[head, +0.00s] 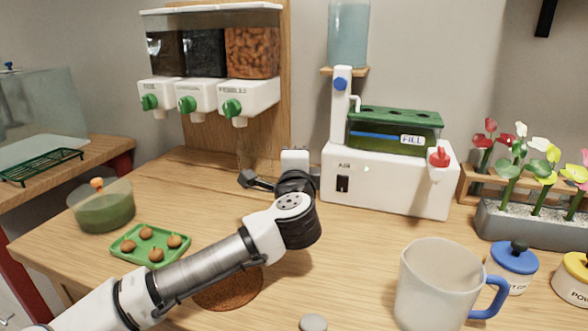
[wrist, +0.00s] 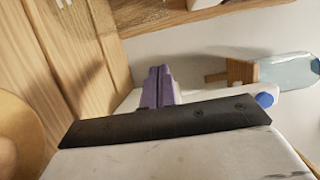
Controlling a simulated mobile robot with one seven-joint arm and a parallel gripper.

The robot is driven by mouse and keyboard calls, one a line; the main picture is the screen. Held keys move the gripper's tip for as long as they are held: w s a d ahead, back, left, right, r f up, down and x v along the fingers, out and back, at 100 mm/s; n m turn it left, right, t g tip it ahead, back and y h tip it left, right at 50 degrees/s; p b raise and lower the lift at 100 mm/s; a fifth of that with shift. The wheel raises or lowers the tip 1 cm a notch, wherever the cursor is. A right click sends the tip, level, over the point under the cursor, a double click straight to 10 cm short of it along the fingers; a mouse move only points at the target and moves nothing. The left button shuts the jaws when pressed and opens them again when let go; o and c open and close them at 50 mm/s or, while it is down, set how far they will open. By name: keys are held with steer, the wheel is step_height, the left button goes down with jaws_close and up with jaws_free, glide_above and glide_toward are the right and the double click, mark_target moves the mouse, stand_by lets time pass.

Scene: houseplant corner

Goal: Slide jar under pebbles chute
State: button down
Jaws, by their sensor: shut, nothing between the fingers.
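The dispenser on the wooden back board has three bins. The right bin (head: 252,52) holds orange-brown pieces and has a white chute (head: 262,96) with a green knob; its label is too small to read. A faint clear shape (head: 256,156), seemingly the glass jar, stands on the table below and a little right of that chute, partly behind my gripper. My gripper (head: 262,181) is low over the table in front of it; whether they touch cannot be told. Its purple fingers (wrist: 157,86) are shut and empty in the wrist view.
A white fill station (head: 385,185) stands right of my gripper. A green tray (head: 150,246) with brown balls and a green bowl (head: 103,208) are at left. A mug (head: 435,290), lidded jars and a flower planter (head: 530,228) are at right. The table below the dispenser is mostly clear.

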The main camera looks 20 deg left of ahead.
mark_target(260, 153)
steer(key=shift+w+a, duration=0.3)
steer(key=shift+a, duration=0.45)
steer(key=shift+w+a, duration=0.35)
steer(key=shift+a, duration=0.45)
steer(key=shift+w+a, duration=0.3)
steer(key=shift+a, duration=0.45)
steer(key=shift+s+a+p, duration=0.1)
steer(key=shift+a+p, duration=0.4)
steer(key=shift+a, duration=1.5)
steer(key=shift+d, duration=0.15)
